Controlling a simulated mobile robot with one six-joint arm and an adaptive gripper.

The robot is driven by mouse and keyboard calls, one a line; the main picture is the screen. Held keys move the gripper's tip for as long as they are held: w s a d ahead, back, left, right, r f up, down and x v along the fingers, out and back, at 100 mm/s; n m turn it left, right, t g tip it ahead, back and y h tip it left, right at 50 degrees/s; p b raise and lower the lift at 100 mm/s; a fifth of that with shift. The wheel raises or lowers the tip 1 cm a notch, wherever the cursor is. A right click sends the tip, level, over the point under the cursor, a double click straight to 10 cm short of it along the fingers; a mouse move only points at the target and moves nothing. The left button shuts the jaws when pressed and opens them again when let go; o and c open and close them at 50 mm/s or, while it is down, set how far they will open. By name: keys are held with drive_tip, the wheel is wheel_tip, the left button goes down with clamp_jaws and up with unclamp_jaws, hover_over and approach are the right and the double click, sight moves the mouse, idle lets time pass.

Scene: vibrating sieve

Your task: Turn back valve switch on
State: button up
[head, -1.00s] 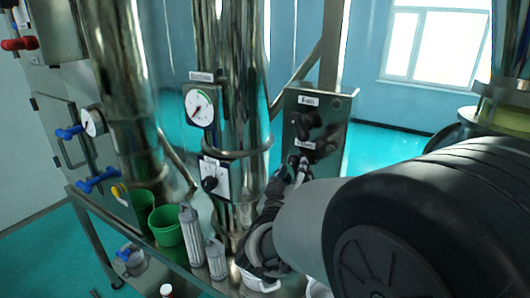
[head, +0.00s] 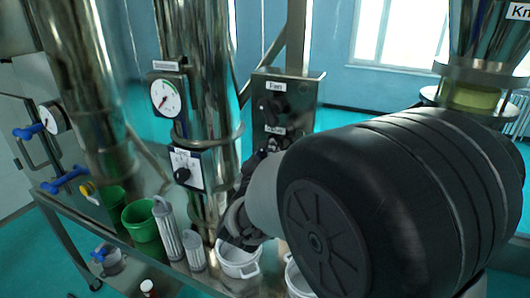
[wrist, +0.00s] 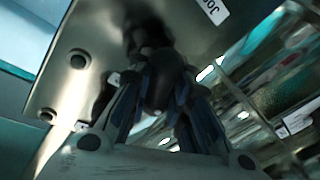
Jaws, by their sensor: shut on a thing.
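A steel switch panel (head: 312,92) stands right of the tall metal column. Its upper black knob (head: 273,108) sits under a "Fan" label. A second label (head: 275,131), too small to read, is below it. My gripper (head: 262,160) is at the panel's lower part, and my arm hides most of it. In the wrist view, my gripper (wrist: 156,108) has its dark fingers closed around a black switch knob (wrist: 157,88) on the panel (wrist: 92,62). The knob's exact turn angle is hard to tell.
Left of the panel, the column carries a white gauge (head: 166,97) and another black knob (head: 182,174). Below stand green cups (head: 141,220), metal cylinders (head: 170,228) and a white pot (head: 238,262). Blue-handled valves (head: 64,180) are at far left.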

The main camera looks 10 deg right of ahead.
clamp_jaws()
drive_tip(key=shift+f+b, duration=0.1)
drive_tip(key=shift+b, duration=0.45)
drive_tip(key=m+b, duration=0.2)
drive_tip(key=b, duration=0.1)
drive_tip(key=shift+f+t, duration=0.2)
drive_tip(key=shift+t, duration=0.1)
drive_tip(key=m+h+b, duration=0.1)
drive_tip(key=m+b, duration=0.3)
drive_tip(key=b, duration=0.1)
drive_tip(key=m+h+b, duration=0.1)
drive_tip(key=m+b, duration=0.3)
drive_tip(key=b, duration=0.1)
drive_tip(key=shift+m+t, duration=0.3)
drive_tip(key=shift+r+m+h+b, duration=0.2)
drive_tip(key=shift+m+h+b, duration=0.2)
drive_tip(key=shift+m+b, duration=0.75)
drive_tip(key=shift+r+m, duration=0.1)
drive_tip(key=shift+m, duration=0.15)
drive_tip(key=o, duration=0.7)
unclamp_jaws()
